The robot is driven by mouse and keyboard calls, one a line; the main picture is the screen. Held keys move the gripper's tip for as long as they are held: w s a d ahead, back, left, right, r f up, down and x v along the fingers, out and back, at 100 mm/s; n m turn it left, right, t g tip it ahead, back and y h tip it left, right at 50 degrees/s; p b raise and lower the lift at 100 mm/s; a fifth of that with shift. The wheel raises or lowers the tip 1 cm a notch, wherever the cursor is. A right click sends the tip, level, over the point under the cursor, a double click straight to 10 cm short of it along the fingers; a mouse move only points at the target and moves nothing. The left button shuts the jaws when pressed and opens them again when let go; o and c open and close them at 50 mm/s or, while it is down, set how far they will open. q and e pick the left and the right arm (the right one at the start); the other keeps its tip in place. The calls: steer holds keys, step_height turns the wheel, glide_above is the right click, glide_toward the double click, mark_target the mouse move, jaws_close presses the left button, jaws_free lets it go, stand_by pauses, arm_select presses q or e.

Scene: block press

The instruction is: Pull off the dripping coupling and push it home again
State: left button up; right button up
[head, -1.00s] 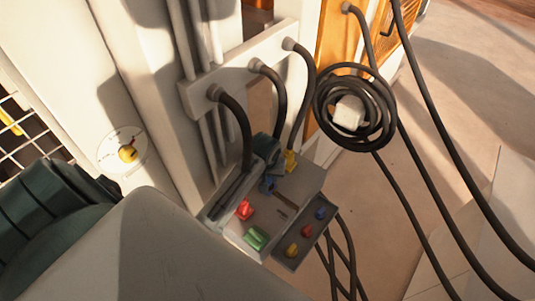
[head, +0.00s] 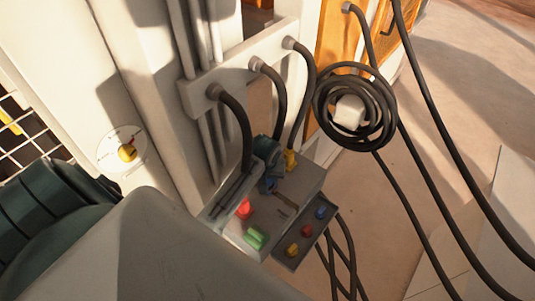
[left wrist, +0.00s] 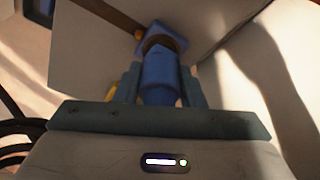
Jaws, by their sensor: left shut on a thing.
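A blue coupling (head: 267,186) sits at the pale block (head: 303,178), low in the middle of the head view. My left gripper (head: 269,170) is shut on it. In the left wrist view the blue coupling (left wrist: 158,75) stands between the two fingers (left wrist: 159,88). A dark brownish ring shows between its body and a square blue base on the pale block. I cannot tell whether it is fully seated. A red coupling (head: 244,208), a green coupling (head: 255,238) and a partly hidden yellow coupling (head: 290,159) are also on the block. No drip is visible. My right gripper is not in view.
A dark tray (head: 285,262) with small blue, red and yellow pieces adjoins the block. Black hoses (head: 283,95) arch down from a white manifold (head: 240,67). A coiled cable (head: 322,100) hangs at right. Floor (head: 440,130) is open further right, crossed by cables.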

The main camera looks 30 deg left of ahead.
arm_select(q)
steer(key=shift+f, duration=0.15)
steer(key=o, duration=1.3)
steer(key=shift+c, duration=0.2)
steer(key=b+v, duration=0.2)
steer(key=v, duration=0.9)
steer(key=shift+b, duration=0.3)
steer(key=shift+f, duration=0.15)
